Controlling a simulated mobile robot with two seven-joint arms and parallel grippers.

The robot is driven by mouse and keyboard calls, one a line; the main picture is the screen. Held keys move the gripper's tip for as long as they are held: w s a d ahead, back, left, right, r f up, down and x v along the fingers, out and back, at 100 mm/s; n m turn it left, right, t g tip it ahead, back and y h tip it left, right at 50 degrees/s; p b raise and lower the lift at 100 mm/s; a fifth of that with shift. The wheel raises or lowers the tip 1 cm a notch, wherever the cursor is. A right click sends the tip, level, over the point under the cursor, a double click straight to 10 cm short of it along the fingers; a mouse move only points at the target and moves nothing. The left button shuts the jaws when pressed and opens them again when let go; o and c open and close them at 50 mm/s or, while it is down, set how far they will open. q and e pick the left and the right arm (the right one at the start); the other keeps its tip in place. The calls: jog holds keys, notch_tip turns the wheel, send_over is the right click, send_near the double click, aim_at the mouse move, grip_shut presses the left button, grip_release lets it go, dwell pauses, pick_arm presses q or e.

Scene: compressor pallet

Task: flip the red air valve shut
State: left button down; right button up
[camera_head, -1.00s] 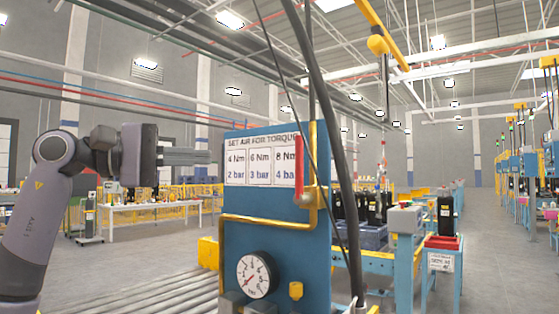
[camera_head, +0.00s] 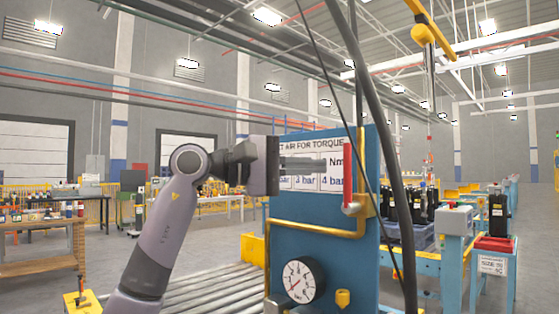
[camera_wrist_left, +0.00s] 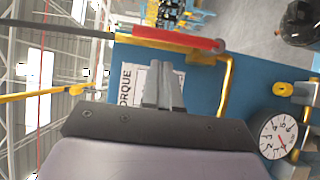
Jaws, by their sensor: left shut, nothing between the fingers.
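The red air valve handle (camera_head: 347,174) stands upright on the yellow pipe at the right side of the blue panel (camera_head: 320,216). In the left wrist view the red handle (camera_wrist_left: 180,40) lies across the top of the picture, beyond my fingertips. My left gripper (camera_head: 322,164) is shut and empty, in front of the torque sign, with its fingertips just left of the handle in the head view. A gap shows between fingertips and handle in the left wrist view, where the gripper (camera_wrist_left: 164,66) points toward it. My right gripper is not in view.
A pressure gauge (camera_head: 299,280) and a yellow knob (camera_head: 343,298) sit low on the panel. A yellow pipe (camera_head: 315,228) crosses below the sign. Dark hoses (camera_head: 385,130) hang to the right of the handle. Rollers (camera_head: 205,292) run at lower left.

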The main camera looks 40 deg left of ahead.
aim_at(345, 161)
pick_arm(q)
jog(key=shift+d, duration=1.2)
jog(key=shift+s+d+r+p, duration=0.1)
jog(key=shift+d+r+p, duration=0.1)
jog(key=shift+d+p, duration=0.2)
jog(key=shift+d+r, duration=0.15)
jog(key=shift+d, duration=0.25)
jog(key=d, duration=0.2)
jog(key=shift+s+d+p, duration=0.25)
jog(key=shift+d+p, duration=0.15)
jog(key=d+f+m+g+y, duration=0.1)
jog(key=d+f+m+y, duration=0.1)
jog(key=d+f+m, duration=0.1)
jog(key=shift+s+d+f+g+p, duration=0.4)
jog(key=shift+d+f, duration=0.4)
jog(key=shift+d, duration=0.5)
